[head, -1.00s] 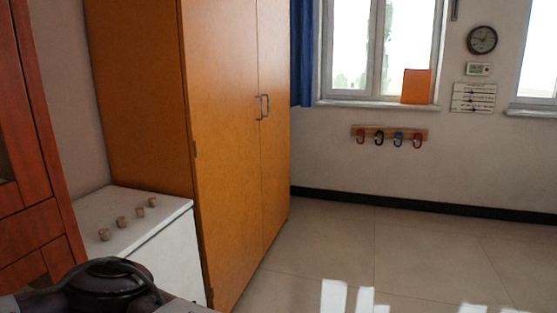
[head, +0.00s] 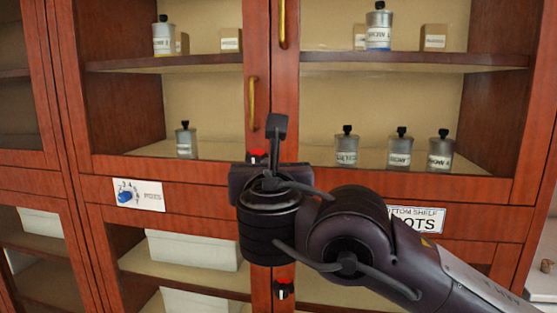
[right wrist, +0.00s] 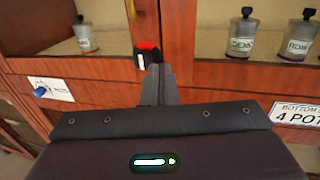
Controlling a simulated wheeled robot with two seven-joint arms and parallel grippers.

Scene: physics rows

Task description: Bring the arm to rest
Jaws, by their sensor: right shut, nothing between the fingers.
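My right arm (head: 370,245) comes in from the lower right of the head view, in front of a red-brown cabinet. Its gripper (head: 277,125) points at the cabinet front, near the middle post. In the right wrist view the gripper's fingers (right wrist: 157,72) are together with nothing between them. A small red-and-black fitting (right wrist: 147,52) on the post sits just beyond the fingertips; I cannot tell whether they touch it. It is partly hidden behind my gripper in the head view (head: 256,157). My left gripper is not in view.
The cabinet shelves (head: 200,62) hold several grey bottles with black tops, such as one at upper right (head: 378,30). Brass handles (head: 252,103) stick out along the middle post. A second red-and-black fitting (head: 284,289) sits lower. White boxes (head: 193,249) fill lower shelves.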

